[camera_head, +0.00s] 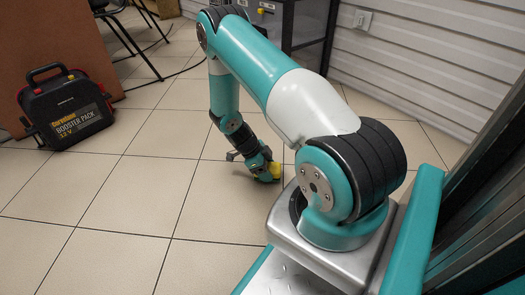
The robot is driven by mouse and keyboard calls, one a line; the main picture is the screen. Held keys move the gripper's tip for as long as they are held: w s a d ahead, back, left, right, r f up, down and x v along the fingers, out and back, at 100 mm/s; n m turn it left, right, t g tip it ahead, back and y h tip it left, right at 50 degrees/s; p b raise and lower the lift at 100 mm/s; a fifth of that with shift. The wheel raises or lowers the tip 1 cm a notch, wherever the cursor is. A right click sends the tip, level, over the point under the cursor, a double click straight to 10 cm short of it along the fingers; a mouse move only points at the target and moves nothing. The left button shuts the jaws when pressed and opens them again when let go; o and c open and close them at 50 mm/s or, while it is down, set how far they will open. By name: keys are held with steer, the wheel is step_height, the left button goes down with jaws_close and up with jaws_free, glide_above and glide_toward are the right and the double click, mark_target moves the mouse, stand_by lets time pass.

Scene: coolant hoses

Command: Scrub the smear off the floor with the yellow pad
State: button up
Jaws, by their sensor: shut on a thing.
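My gripper (268,174) points down at the tiled floor (130,200) in the middle of the head camera view. It is shut on the yellow pad (275,170), and only a small part of the pad shows beside the gripper. The pad is at or very close to the floor; I cannot tell whether it touches. I see no smear on the visible tiles; the floor under and behind my gripper and arm is hidden.
A black booster pack (66,112) stands on the floor at the left, in front of a brown panel (60,45). Chair legs (140,50) and a cable are behind it. A dark cabinet (305,28) and a white slatted wall (430,60) are at the back right. The front-left floor is clear.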

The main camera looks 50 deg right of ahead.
steer(key=r, duration=0.1)
steer(key=r+p, duration=0.2)
steer(key=shift+w+a+r, duration=0.15)
steer(key=shift+w+a, duration=0.1)
steer(key=shift+r+p, duration=1.7)
steer(key=shift+r, duration=0.1)
